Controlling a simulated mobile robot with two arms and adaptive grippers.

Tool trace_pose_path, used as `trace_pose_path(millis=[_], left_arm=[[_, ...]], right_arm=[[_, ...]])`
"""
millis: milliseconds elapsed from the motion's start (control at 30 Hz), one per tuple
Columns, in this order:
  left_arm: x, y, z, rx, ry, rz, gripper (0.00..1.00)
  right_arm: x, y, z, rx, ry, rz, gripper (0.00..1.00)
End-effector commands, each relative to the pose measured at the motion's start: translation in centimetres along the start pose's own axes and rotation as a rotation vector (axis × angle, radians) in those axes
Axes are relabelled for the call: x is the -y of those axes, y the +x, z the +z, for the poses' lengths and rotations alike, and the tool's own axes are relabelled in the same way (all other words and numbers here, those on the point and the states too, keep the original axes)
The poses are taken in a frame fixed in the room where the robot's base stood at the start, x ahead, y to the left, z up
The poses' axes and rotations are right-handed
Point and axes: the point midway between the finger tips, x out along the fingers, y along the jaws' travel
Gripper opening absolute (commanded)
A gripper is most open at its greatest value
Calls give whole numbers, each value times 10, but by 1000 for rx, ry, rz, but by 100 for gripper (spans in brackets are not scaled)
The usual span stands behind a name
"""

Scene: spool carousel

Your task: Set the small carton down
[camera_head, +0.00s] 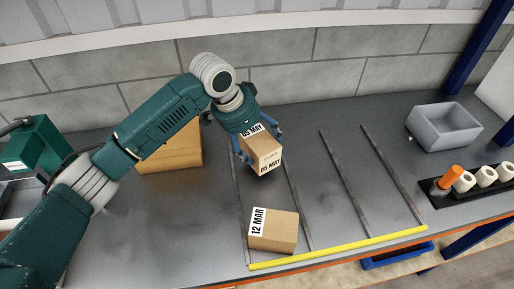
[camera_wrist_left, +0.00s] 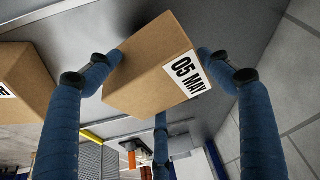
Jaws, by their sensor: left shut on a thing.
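A small cardboard carton (camera_head: 263,158) labelled 05 MAY is held in my left gripper (camera_head: 260,146). In the left wrist view the carton (camera_wrist_left: 150,70) sits between the blue fingers of the gripper (camera_wrist_left: 165,62), which is shut on it. It is slightly tilted, over the back part of the left lane between two dark rails. I cannot tell whether its lower edge touches the table. Another carton (camera_head: 273,232) labelled 12 MAR stands at the front of the same lane, apart from the held one. My right gripper is not in view.
A yellow strip (camera_head: 340,248) closes the lanes at the table's front edge. The lanes to the right are empty. A larger box (camera_head: 172,158) stands behind my left arm. A grey bin (camera_head: 443,128) and a black rack (camera_head: 437,197) with orange and white spools stand at the right.

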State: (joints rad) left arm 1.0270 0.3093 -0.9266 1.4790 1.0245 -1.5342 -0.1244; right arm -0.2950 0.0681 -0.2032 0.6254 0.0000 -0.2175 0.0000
Motion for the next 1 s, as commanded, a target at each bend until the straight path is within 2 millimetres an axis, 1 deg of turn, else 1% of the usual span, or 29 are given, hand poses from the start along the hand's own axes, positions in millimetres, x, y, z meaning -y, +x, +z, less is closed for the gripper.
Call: trace_pose_path(millis=[200,267,633,667,700,733,1000], left_arm=[[0,28,12,0,-2,1,36],[0,32,14,0,-1,0,36],[0,36,15,-1,0,-1,36],[0,37,16,1,0,0,85],[0,37,16,1,0,0,93],[0,37,16,1,0,0,98],[0,37,16,1,0,0,98]], right_arm=[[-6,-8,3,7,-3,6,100],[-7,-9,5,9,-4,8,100],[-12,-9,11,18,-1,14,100],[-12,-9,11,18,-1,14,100],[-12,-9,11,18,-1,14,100],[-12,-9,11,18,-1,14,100],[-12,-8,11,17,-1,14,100]])
